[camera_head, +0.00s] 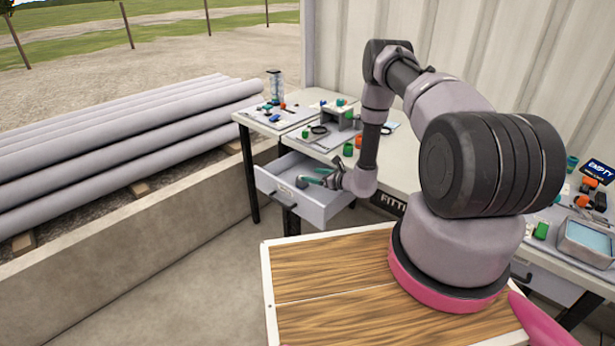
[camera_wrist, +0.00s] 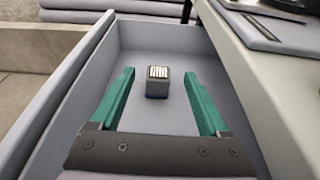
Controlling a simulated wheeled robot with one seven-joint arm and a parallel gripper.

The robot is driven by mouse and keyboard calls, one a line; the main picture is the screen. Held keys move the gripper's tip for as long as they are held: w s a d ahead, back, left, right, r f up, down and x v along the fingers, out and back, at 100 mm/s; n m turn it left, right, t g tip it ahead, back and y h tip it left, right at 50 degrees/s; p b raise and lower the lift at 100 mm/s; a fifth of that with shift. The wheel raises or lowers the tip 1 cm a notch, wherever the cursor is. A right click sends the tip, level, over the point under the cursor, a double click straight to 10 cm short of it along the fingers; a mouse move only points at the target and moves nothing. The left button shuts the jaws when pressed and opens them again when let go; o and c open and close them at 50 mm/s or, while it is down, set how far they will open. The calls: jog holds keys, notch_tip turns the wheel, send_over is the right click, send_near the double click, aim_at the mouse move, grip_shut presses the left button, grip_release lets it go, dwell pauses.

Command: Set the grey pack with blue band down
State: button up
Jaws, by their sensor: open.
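The grey pack with blue band (camera_wrist: 157,84) is a small dark grey block with a white label on top and a blue edge low down. In the wrist view it sits on the floor of an open grey drawer (camera_wrist: 70,100). My gripper (camera_wrist: 157,84) is open, its two green fingers either side of the pack with clear gaps on both sides. In the head view my gripper (camera_head: 316,180) is over the open drawer (camera_head: 315,212) under the workbench. I cannot make out the pack in the head view.
The workbench (camera_head: 404,160) above the drawer holds fittings and trays. A drawer wall stands close on each side of my fingers. A blue tray (camera_head: 588,240) and an "EMPTY" sign (camera_head: 598,171) are at the right. Long grey pipes (camera_head: 120,140) lie at the left behind a low wall.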

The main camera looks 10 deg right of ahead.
jog(key=v, duration=0.8)
jog(key=a+r+n+g+y, duration=0.2)
jog(key=a+r+n, duration=0.1)
jog(key=r, duration=0.7)
jog(key=a+r+n+g+y, duration=0.2)
jog(key=a+r+n, duration=0.15)
jog(key=r, duration=0.55)
jog(key=s+a+r+n+g, duration=0.2)
jog(key=s+r+n, duration=0.15)
jog(key=r, duration=0.45)
jog(key=s+a+r+n+g, duration=0.2)
jog(key=s+r+n+g, duration=0.15)
jog(key=r, duration=0.45)
jog(key=s+d+r+n+t+h, duration=0.2)
jog(key=s+d+r+n+h, duration=0.2)
jog(key=s+r, duration=0.5)
jog(key=s+d+r+n+t+h, duration=0.3)
jog(key=s+d+r+n+h, duration=0.2)
jog(key=s+r, duration=0.5)
jog(key=s+n+h, duration=0.1)
jog(key=s+n, duration=0.1)
jog(key=s, duration=0.3)
jog(key=shift+s+d+r+h, duration=0.25)
jog(key=shift+r+h, duration=0.05)
